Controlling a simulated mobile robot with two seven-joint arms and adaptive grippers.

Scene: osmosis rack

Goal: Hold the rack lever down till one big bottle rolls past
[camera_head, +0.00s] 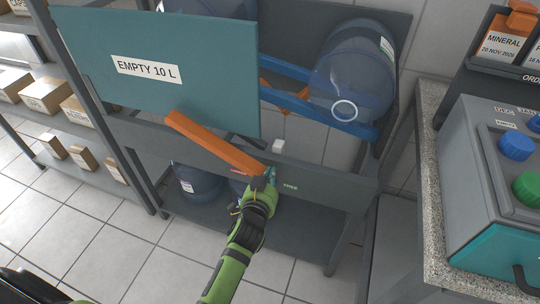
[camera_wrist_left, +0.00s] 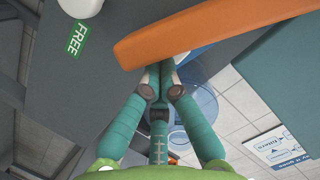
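The orange rack lever (camera_head: 213,143) slopes down to the right across the front of the grey rack. My left gripper (camera_head: 264,179) is at the lever's lower right end. In the left wrist view the lever (camera_wrist_left: 215,30) crosses just beyond the fingertips (camera_wrist_left: 160,68), which are together with nothing visible between them. They appear to meet the lever's edge; contact is hard to tell. A big blue bottle (camera_head: 352,75) lies on the blue rails (camera_head: 290,68) at the upper right. Other bottles (camera_head: 198,182) are low in the rack. My right gripper is out of view.
A teal panel (camera_head: 170,95) marked "EMPTY 10 L" hides part of the rails. A shelf with boxes (camera_head: 45,95) stands left, a counter (camera_head: 428,170) right.

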